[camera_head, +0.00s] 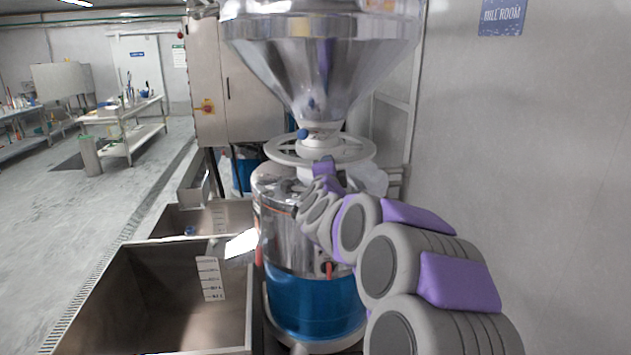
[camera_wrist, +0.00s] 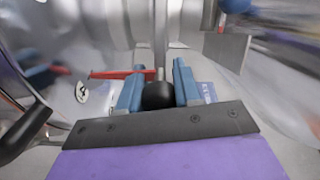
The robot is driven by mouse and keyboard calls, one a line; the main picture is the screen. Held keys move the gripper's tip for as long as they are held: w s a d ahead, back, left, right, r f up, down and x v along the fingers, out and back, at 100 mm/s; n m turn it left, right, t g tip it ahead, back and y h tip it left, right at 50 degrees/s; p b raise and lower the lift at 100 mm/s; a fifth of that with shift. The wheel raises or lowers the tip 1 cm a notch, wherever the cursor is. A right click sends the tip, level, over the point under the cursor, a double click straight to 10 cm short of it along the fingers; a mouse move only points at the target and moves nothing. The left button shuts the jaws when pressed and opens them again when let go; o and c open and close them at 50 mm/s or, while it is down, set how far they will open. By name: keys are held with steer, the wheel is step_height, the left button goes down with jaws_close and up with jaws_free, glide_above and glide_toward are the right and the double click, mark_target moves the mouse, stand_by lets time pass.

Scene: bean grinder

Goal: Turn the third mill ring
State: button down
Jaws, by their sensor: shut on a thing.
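The grinding mill (camera_head: 290,225) stands in the middle of the head view, a polished metal drum over a blue lower part. A pale spoked mill ring (camera_head: 285,150) lies level around the neck under the steel hopper (camera_head: 320,50). In the wrist view, my gripper (camera_wrist: 157,80) has its two blue fingers on either side of a round black knob (camera_wrist: 158,96) and is shut on it. A thin metal rod (camera_wrist: 160,40) runs up from the knob. In the head view my arm reaches the ring's near right side, and my fingers cannot be made out.
A red lever (camera_wrist: 118,74) lies just left of the fingers in the wrist view. Steel bins (camera_head: 150,300) stand left of the mill in the head view. A grey wall (camera_head: 530,150) closes the right side. A steel cabinet (camera_head: 235,90) stands behind; open floor lies left.

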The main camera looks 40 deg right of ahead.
mark_target(365, 160)
steer(key=s+d, duration=0.1)
steer(key=d, duration=0.2)
steer(key=s+d+b, duration=0.1)
steer(key=d, duration=0.2)
steer(key=s+d, duration=0.1)
steer(key=d, duration=0.2)
steer(key=shift+s, duration=0.3)
steer(key=shift+d, duration=0.7)
steer(key=shift+r, duration=0.1)
steer(key=c, duration=1.1)
jaws_free()
steer(key=shift+w, duration=0.1)
steer(key=shift+o, duration=0.6)
steer(key=shift+w+d+f, duration=0.1)
steer(key=shift+w+f, duration=0.1)
steer(key=shift+o, duration=1)
steer(key=shift+d, duration=0.2)
steer(key=shift+s+a, duration=0.1)
steer(key=shift+a, duration=0.1)
